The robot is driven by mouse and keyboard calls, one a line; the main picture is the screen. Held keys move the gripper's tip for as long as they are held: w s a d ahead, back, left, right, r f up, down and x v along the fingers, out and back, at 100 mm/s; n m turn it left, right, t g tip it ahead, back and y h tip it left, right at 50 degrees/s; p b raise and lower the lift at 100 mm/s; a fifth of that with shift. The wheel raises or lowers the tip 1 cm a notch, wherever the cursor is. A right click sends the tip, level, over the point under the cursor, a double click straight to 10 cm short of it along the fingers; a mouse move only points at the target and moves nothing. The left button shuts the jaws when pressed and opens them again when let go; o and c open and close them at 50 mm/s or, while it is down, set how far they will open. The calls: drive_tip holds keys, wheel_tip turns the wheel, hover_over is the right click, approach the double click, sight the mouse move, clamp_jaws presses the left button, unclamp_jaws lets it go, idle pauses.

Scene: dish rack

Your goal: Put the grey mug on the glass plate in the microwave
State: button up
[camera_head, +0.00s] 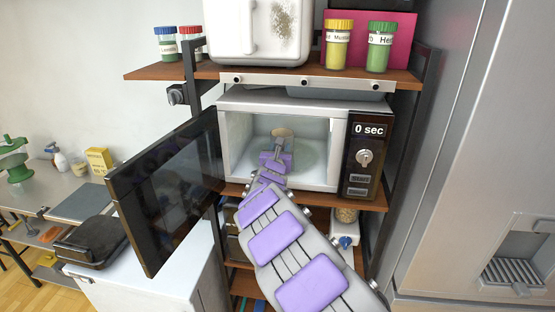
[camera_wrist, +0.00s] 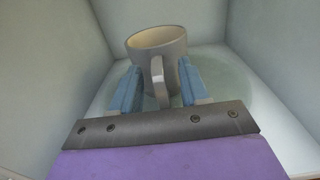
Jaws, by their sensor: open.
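The grey mug (camera_wrist: 172,52) stands upright inside the microwave (camera_head: 240,135), on the round glass plate (camera_wrist: 225,85). Its handle points towards my gripper. The mug also shows in the head view (camera_head: 283,133), beyond the end of my arm, with its lower part hidden. My gripper (camera_wrist: 158,80) is inside the microwave, with its blue fingers open on either side of the mug's handle. I cannot tell whether the fingers touch the mug. The glass plate shows partly in the head view (camera_head: 307,156). The microwave door (camera_head: 168,190) is wide open to the left.
The microwave's side walls and ceiling surround my gripper and forearm. The control panel (camera_head: 366,155) reads 0 sec. A shelf above (camera_head: 150,73) holds spice jars and a white appliance. A fridge (camera_head: 470,150) stands close on the right.

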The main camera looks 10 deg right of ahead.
drive_tip(key=b+v, duration=0.1)
drive_tip(key=v, duration=1)
drive_tip(key=shift+s, duration=0.2)
drive_tip(key=shift+d, duration=0.1)
